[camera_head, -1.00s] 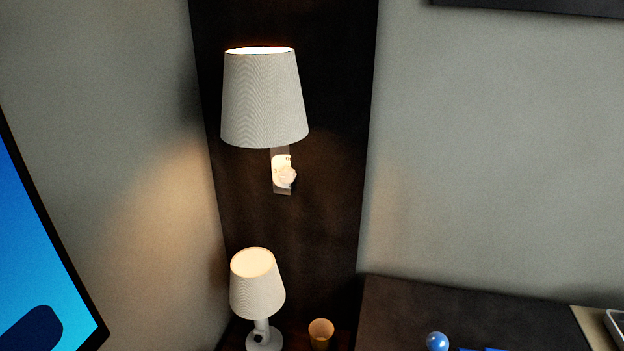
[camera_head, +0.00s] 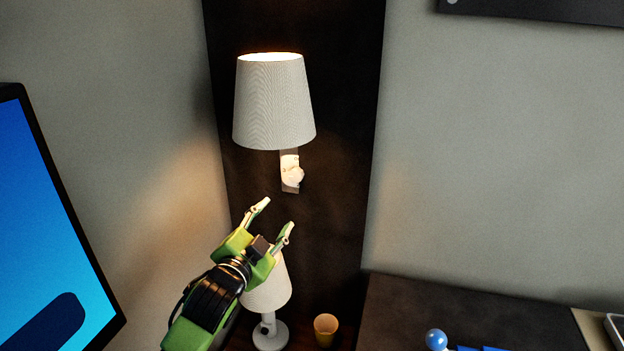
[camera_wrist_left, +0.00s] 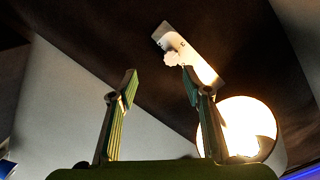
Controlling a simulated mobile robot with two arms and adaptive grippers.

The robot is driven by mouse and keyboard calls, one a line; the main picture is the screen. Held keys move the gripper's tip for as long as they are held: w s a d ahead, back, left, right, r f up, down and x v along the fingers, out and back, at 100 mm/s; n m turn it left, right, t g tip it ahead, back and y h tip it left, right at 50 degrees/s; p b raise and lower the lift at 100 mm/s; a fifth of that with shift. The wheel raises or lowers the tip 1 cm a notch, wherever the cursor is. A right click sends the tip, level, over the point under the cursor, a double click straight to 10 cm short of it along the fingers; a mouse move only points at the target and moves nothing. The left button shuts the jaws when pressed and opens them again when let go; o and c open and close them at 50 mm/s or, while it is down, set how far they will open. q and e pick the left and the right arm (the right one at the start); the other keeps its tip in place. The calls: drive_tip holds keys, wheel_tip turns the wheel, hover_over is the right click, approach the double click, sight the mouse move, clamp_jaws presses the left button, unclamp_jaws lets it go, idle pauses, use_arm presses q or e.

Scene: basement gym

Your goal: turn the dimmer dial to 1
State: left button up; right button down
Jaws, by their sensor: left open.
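The dimmer dial (camera_head: 293,177) is a small pale knob on a narrow light plate (camera_head: 289,158) on the dark wall panel, just below the upper lamp's shade (camera_head: 274,103). The numbers on the plate are too small to read. My left gripper (camera_head: 276,215) is open and empty, below the dial and apart from it, with its fingers pointing up. In the left wrist view the dial (camera_wrist_left: 174,58) shows beyond the fingertips, above the gap between them (camera_wrist_left: 161,80), nearer the right finger. My right gripper is not in view.
A small table lamp (camera_head: 270,335) stands below, partly hidden behind my left gripper. A yellow cup (camera_head: 326,329) is beside it. A blue screen (camera_head: 50,230) is at the left. A dark surface with a blue ball (camera_head: 436,339) is at the lower right.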

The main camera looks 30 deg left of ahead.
use_arm(q)
wheel_tip(320, 180, up, 2)
drive_tip(key=t, duration=0.1)
drive_tip(key=p, duration=0.3)
approach(295, 177)
drive_tip(key=x, duration=0.6)
drive_tip(key=shift+w+a+r, duration=0.1)
drive_tip(key=shift+w+r, duration=0.05)
drive_tip(key=shift+w, duration=0.2)
drive_tip(key=shift+p+x, duration=0.35)
drive_tip(key=shift+x, duration=0.5)
drive_tip(key=c, duration=1.1)
